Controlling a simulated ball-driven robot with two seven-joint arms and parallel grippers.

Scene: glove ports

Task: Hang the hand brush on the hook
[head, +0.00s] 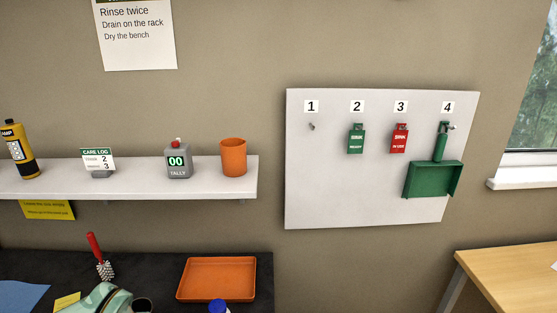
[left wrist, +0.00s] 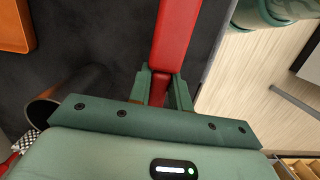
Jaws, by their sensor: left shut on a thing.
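My left gripper (left wrist: 166,88) is shut on a red handle, which I take to be the hand brush (left wrist: 177,35). The handle runs up out of the left wrist view, and no bristles show. The held brush is not seen in the head view. A white board (head: 345,200) on the wall carries hooks numbered 1 to 4. The hook under 1 (head: 312,126) is bare. A green tag (head: 356,139) hangs under 2, a red tag (head: 399,139) under 3, and a green dustpan (head: 432,180) under 4. My right gripper is not in view.
A dark cylinder (left wrist: 62,95) is left of my left gripper. A white shelf (head: 130,182) bears a tally counter (head: 178,161) and an orange cup (head: 233,158). A wooden table (head: 515,265) stands right.

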